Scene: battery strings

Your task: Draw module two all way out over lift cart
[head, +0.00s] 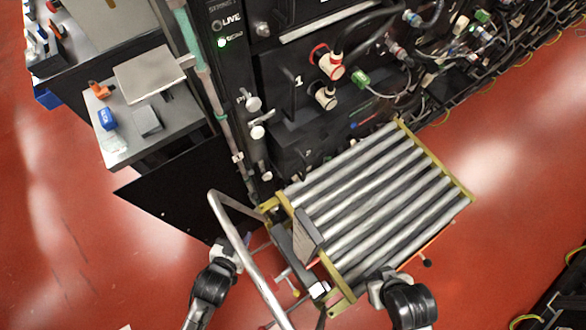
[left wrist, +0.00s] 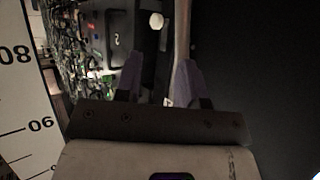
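Module two (head: 308,153) is the dark lower unit in the rack, under module one (head: 285,85); the roller deck partly hides it. Its label panel shows between and beyond the fingers in the left wrist view (left wrist: 117,40). The lift cart (head: 375,210), with silver rollers in a yellow frame, stands against the rack front below module two. My left gripper (head: 228,255) is beside the cart's silver push handle (head: 245,260). In the left wrist view its two purple fingers (left wrist: 160,82) are apart, with nothing clearly gripped. My right gripper (head: 380,283) is at the cart's near edge; its fingers are hidden.
White knobs (head: 255,118) and a pale vertical pipe (head: 200,65) line the rack's left side. Cables (head: 475,50) hang at the right. A grey side table (head: 150,125) holds small items at the left. Red floor is open right of the cart.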

